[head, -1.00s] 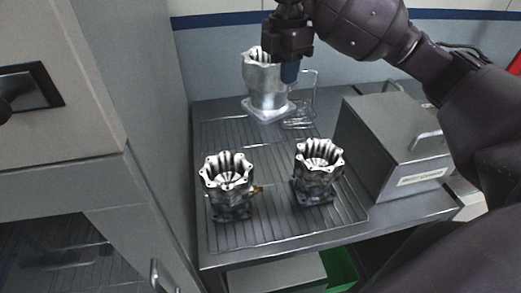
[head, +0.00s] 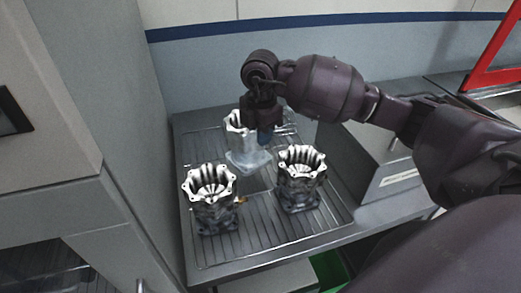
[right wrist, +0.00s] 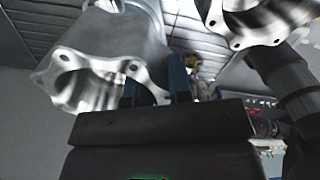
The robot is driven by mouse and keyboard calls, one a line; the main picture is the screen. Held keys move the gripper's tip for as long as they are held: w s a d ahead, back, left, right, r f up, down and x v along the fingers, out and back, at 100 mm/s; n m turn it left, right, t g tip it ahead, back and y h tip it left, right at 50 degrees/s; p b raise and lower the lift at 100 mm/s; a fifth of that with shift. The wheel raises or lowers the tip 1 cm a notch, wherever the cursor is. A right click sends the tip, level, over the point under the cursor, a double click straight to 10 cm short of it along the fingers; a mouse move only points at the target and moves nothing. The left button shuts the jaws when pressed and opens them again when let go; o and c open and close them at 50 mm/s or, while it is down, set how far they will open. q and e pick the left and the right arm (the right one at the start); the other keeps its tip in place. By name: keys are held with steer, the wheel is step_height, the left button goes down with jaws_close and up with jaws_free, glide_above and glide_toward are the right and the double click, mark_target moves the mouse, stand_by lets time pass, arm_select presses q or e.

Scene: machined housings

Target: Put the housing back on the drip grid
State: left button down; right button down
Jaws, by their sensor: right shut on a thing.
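A bright silver housing (head: 240,150) is over the back part of the wire drip grid (head: 245,238), upright, flange down. My right gripper (head: 265,136) is shut on its right side; its blue fingertip shows there. I cannot tell whether the flange touches the grid. The right wrist view shows the held housing (right wrist: 120,42) beside the gripper (right wrist: 160,85). Two darker housings stand on the grid in front: one at left (head: 210,200), one at right (head: 300,178). My left gripper is out of view.
A grey metal box (head: 375,165) with a handle and a label stands right of the grid, partly behind my right arm. A tall cabinet (head: 110,130) borders the left side, and a wall is behind.

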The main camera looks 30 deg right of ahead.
mark_target(260, 150)
steer(key=shift+f, duration=2.7)
steer(key=c, duration=1.4)
jaws_free()
steer(key=shift+f, duration=0.15)
steer(key=shift+c, duration=0.2)
steer(key=o, duration=0.4)
